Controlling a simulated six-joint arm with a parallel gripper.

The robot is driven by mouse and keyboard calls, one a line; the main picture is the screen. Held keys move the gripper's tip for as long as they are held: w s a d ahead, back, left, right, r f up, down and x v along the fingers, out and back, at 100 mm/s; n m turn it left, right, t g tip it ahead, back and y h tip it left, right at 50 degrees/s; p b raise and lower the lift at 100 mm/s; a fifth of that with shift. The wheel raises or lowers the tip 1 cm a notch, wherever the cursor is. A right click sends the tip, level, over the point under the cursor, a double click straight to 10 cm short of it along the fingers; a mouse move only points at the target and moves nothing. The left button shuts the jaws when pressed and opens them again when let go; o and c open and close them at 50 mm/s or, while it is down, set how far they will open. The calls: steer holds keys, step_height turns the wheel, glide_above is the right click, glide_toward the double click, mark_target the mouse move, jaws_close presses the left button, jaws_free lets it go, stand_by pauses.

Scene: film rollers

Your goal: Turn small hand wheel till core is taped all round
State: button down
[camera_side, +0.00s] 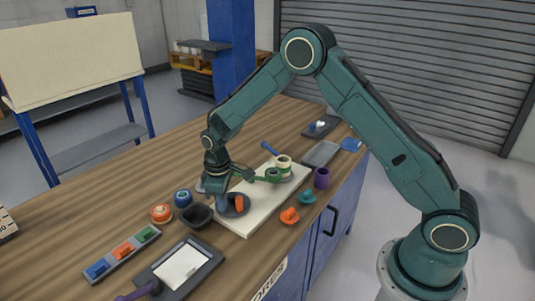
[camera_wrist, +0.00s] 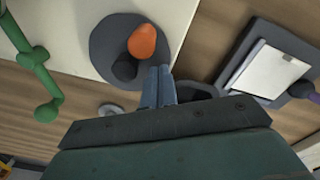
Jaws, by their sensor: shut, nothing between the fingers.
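My gripper (camera_side: 222,201) points down over the near end of the pale board (camera_side: 257,222); its blue fingers are shut and empty. In the wrist view the fingertips (camera_wrist: 158,75) are beside a dark round disc (camera_wrist: 103,38), which carries an upright orange piece (camera_wrist: 142,42) and a small black knob (camera_wrist: 124,69). The disc also shows in the side view (camera_side: 243,211), partly behind the fingers. A cream-and-green roll (camera_side: 284,162) stands farther along the board, with a green arm (camera_side: 272,175) beside it. That green arm with round knobs (camera_wrist: 35,57) shows at left in the wrist view. Which part is the small hand wheel is unclear.
A black bowl (camera_side: 197,216), blue roll (camera_side: 183,198) and orange roll (camera_side: 161,213) stand left of the board. A framed pad (camera_side: 181,266) lies nearer. Orange (camera_side: 289,216), teal (camera_side: 307,197) and purple (camera_side: 321,178) pieces line the right edge.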

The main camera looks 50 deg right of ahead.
steer(key=shift+d, duration=0.1)
steer(key=shift+s+d, duration=0.1)
steer(key=shift+d, duration=0.65)
